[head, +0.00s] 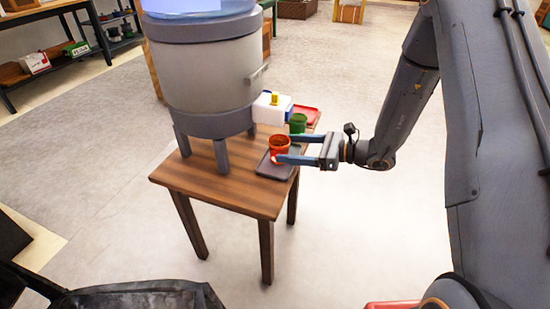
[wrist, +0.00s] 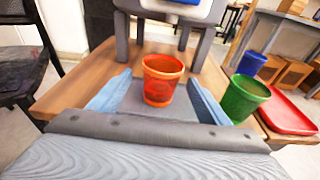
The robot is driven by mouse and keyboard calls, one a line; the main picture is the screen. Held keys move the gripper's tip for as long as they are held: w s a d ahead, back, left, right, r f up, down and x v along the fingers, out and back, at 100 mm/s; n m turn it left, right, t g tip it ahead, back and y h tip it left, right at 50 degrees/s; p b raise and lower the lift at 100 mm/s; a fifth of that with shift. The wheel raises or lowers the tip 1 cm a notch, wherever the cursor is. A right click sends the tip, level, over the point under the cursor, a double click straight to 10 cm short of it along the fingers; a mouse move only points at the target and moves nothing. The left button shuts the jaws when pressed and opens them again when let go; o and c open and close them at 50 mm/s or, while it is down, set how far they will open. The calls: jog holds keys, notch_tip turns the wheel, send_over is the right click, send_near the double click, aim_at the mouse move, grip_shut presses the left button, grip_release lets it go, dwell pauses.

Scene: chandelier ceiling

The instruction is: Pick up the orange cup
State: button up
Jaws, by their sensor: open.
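The orange cup (head: 279,145) stands upright on a dark tray (head: 272,170) near the right edge of a small wooden table (head: 222,188). My gripper (head: 283,149) reaches in from the right with its blue fingers apart, one on each side of the cup. In the wrist view the orange cup (wrist: 162,80) stands between the fingertips (wrist: 160,92), with a visible gap to each finger. Whether the fingers reach fully past the cup is hard to tell.
A green cup (wrist: 243,98) stands just right of my gripper, by a red tray (wrist: 290,112) and a blue cup (wrist: 251,63). A large grey dispenser (head: 205,70) on legs stands behind the orange cup. A white box (head: 270,108) is close by. Open floor lies right of the table.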

jog(key=shift+x, duration=1)
jog(key=shift+r+b+x, duration=0.2)
jog(key=shift+b+x, duration=0.05)
jog(key=shift+x, duration=1.25)
jog(key=shift+r+b+x, duration=0.2)
jog(key=shift+b+x, duration=0.05)
jog(key=shift+x, duration=1.25)
jog(key=shift+w, duration=0.1)
jog(key=c, duration=1.3)
jog(key=shift+r, duration=0.2)
jog(key=shift+r+p, duration=0.35)
jog(key=shift+r, duration=1.05)
jog(key=shift+d+r, duration=0.1)
jog(key=shift+r, duration=0.15)
jog(key=f+v, duration=0.1)
jog(key=v, duration=0.7)
jog(key=f+p+v, duration=0.1)
jog(key=f+v, duration=0.1)
jog(key=v, duration=0.7)
jog(key=shift+d+f, duration=0.4)
jog(key=shift+d, duration=0.1)
